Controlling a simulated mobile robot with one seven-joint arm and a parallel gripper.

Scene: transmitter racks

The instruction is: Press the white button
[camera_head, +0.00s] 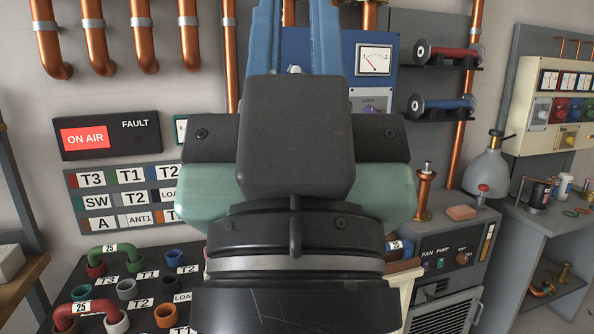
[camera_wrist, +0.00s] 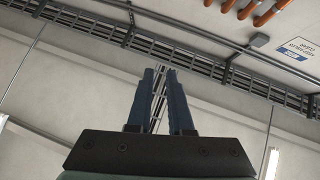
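My gripper (camera_head: 295,12) fills the middle of the head view and points up and away, in front of a blue panel (camera_head: 375,90). In the wrist view my gripper (camera_wrist: 160,74) shows two blue fingers with a narrow gap and nothing between them. A small pale round part (camera_head: 295,69) shows between the fingers in the head view, partly hidden by my gripper; I cannot tell if it is the white button. A light-coloured control (camera_head: 541,109) sits leftmost in the coloured row on the cream panel at far right; I cannot tell its exact shape.
A lit ON AIR sign (camera_head: 85,138) and a label board (camera_head: 125,198) are at left. Below them is a patch panel with looped cables (camera_head: 85,310). A FAN PUMP cabinet (camera_head: 448,292) stands at right. The wrist view shows mostly wall, ceiling and a cable tray (camera_wrist: 100,30).

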